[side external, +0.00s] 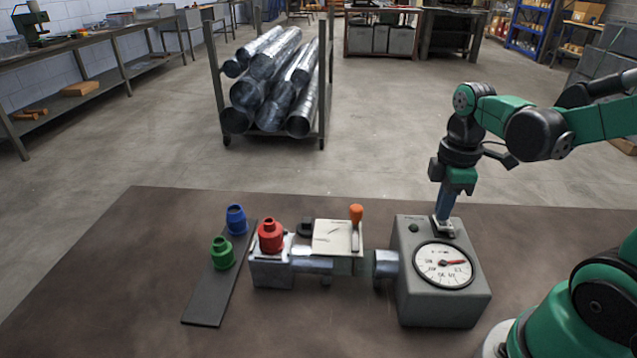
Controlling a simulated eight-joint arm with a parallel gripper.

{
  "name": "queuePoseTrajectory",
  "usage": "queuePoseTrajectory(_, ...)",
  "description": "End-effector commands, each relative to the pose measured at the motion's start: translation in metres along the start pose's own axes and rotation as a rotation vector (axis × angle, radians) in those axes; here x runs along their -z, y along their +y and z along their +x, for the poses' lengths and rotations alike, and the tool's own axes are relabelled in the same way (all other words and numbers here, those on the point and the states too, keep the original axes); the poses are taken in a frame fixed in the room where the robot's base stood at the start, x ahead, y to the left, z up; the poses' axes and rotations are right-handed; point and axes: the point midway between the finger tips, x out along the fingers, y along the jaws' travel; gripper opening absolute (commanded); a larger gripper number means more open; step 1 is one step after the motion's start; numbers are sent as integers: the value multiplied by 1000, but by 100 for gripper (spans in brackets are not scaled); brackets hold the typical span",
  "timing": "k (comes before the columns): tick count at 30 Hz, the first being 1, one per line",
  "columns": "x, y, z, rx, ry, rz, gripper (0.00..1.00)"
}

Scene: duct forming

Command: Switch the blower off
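Left of the box stand a short metal duct (386,264), a fixture with an orange-knobbed lever (356,214) and a red fitting (270,236). Blue (236,219) and green (222,253) fittings stand on a dark strip (207,303). The table's (100,300) left side is clear.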

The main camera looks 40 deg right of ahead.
Motion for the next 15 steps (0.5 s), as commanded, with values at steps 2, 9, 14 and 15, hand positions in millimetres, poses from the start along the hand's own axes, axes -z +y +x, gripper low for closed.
queuePoseTrajectory(2,0,-1,1,-1,1,0,0)
queuePoseTrajectory(9,0,-6,0,0,2,-2,0)
queuePoseTrajectory(14,0,-13,-3,0,1,-2,0)
queuePoseTrajectory(15,0,-14,-3,-1,1,-1,0)
